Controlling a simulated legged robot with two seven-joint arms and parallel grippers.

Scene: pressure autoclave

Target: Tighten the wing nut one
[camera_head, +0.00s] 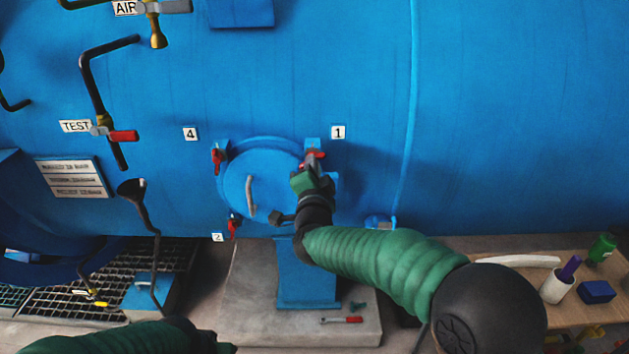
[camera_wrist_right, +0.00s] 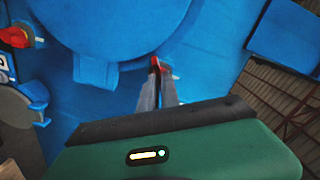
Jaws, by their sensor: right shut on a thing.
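Wing nut one (camera_head: 314,155) is red and sits at the upper right of the round blue hatch (camera_head: 262,185), just left of the label "1" (camera_head: 338,132). My right gripper (camera_head: 311,166) is at this nut and shut on it. In the right wrist view the fingers (camera_wrist_right: 157,75) close around the red nut (camera_wrist_right: 155,65), which is mostly hidden between them. Other red wing nuts sit at the hatch's upper left (camera_head: 216,158) and lower left (camera_head: 233,226). My left arm shows at the bottom left of the head view, its gripper out of frame.
A red-handled tool (camera_head: 341,320) lies on the concrete plinth (camera_head: 245,300) under the hatch. A wooden table (camera_head: 573,310) at the right holds a green bottle (camera_head: 602,248), a white cup (camera_head: 556,287) and a blue box (camera_head: 597,292). Valve pipes (camera_head: 92,85) stand out at the left.

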